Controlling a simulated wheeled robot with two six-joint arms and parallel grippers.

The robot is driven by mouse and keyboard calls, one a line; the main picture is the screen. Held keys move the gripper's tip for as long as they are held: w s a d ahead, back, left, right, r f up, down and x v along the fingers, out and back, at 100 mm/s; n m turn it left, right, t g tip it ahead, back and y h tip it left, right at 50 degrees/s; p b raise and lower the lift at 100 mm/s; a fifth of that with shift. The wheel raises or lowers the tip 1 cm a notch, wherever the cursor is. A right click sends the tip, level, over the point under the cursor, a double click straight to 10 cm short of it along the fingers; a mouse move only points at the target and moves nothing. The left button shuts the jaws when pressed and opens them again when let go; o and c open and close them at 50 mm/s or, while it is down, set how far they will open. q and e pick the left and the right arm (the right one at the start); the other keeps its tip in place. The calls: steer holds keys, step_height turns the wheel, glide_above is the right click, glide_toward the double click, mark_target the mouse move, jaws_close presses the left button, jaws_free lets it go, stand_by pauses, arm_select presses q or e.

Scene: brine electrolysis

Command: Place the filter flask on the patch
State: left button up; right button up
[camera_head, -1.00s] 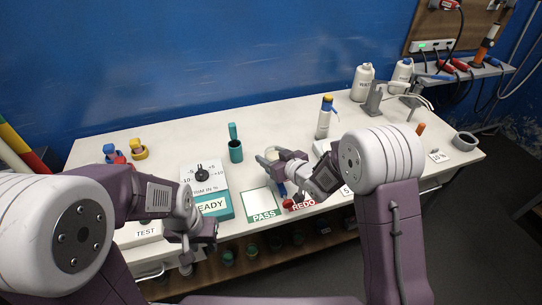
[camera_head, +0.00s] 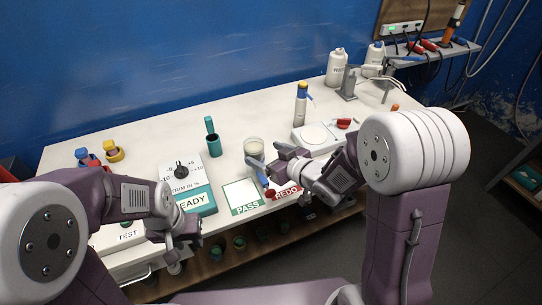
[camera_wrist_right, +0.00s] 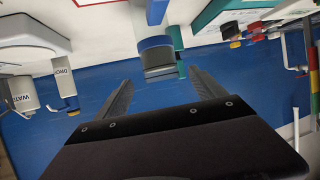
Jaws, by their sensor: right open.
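I take the filter flask to be the pale, cream-coloured round vessel (camera_head: 254,146), upright on the table behind the PASS patch. My right gripper (camera_head: 270,157) is open beside it on the near right side, and one finger partly overlaps it in the head view. In the right wrist view a grey-blue cylinder (camera_wrist_right: 158,60) shows between the spread fingers (camera_wrist_right: 160,78); nothing is clamped. The white PASS patch (camera_head: 240,191) is bare. The REDO patch (camera_head: 286,194) is partly hidden by my right gripper. My left gripper (camera_head: 186,246) hangs at the front edge; its jaws are unclear.
A teal cup with a teal tool (camera_head: 213,147) stands left of the flask. A READY box (camera_head: 186,176) is left of the PASS patch. A blue-and-yellow-capped bottle (camera_head: 301,107) and a white scale (camera_head: 316,138) stand to the right. Free table lies behind the flask.

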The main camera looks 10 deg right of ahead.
steer(key=s+d+f+m+g+h, duration=0.2)
steer(key=s+d+f+m+h, duration=0.15)
steer(key=d, duration=0.45)
steer(key=s+d+f+m+g+h, duration=0.1)
steer(key=s+d+f+g+h, duration=0.1)
steer(key=s, duration=0.6)
steer(key=s+d+f+m+g+h, duration=0.1)
steer(key=s+d+f+m+g, duration=0.1)
steer(key=s+g, duration=0.4)
steer(key=shift+s+d+f+h, duration=0.35)
steer(key=shift+s+d+f, duration=0.25)
steer(key=shift+s+f, duration=0.45)
steer(key=shift+s+r, duration=0.1)
steer(key=shift+r, duration=0.05)
